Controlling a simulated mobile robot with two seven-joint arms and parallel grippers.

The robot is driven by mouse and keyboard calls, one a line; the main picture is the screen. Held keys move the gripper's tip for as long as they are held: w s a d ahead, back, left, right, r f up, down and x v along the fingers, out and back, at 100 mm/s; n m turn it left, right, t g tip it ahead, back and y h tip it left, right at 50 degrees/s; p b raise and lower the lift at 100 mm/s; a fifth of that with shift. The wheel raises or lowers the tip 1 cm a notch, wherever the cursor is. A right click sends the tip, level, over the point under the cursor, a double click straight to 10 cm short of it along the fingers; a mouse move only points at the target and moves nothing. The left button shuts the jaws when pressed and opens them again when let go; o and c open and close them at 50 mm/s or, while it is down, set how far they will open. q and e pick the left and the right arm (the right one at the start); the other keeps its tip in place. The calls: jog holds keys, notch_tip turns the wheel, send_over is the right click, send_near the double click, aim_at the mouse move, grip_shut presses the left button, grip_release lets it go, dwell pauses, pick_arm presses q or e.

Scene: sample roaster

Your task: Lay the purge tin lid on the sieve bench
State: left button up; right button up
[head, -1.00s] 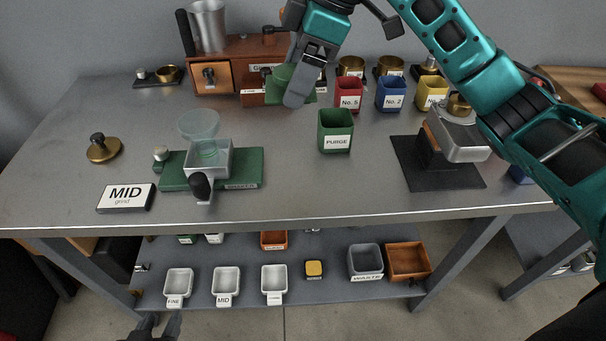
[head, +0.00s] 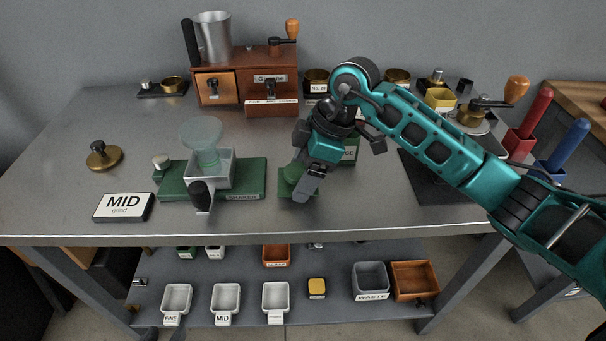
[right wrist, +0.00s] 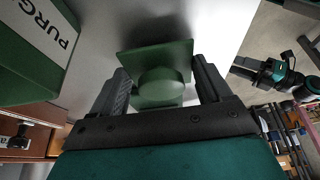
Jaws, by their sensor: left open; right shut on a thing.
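The purge tin lid (head: 290,181), green with a round knob, is held by my right gripper (head: 301,190) low over the grey bench (head: 265,218). In the right wrist view the lid (right wrist: 182,50) shows as a square plate, its knob between the two fingers of my right gripper (right wrist: 160,88). I cannot tell whether the lid touches the bench top. The green purge tin (head: 351,150) stands behind my right gripper, partly hidden by it; it also shows in the right wrist view (right wrist: 30,60). My left gripper (head: 163,334) is open, low at the bottom edge, mostly cut off.
A green shaker (head: 250,180) with a clear funnel stands left of the lid. A MID sign (head: 123,207) and brass tamper (head: 104,157) lie further left. The wooden grinder box (head: 245,75) is behind. Bare bench lies in front of the lid. Trays fill the lower shelf.

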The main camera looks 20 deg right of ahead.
pick_arm(q)
jog(key=shift+w+d+r, duration=0.1)
jog(key=shift+r, duration=0.1)
pick_arm(e)
jog(key=shift+f, duration=0.25)
jog(key=shift+f, duration=0.2)
jog(key=o, duration=1)
pick_arm(q)
jog(key=shift+f, duration=0.15)
pick_arm(e)
jog(key=shift+r, duration=0.15)
pick_arm(q)
jog(key=shift+s+a+r+p, duration=0.3)
jog(key=shift+a+p, duration=0.15)
jog(key=shift+p, duration=0.5)
pick_arm(e)
jog(key=v, duration=1.2)
jog(key=shift+r, duration=0.1)
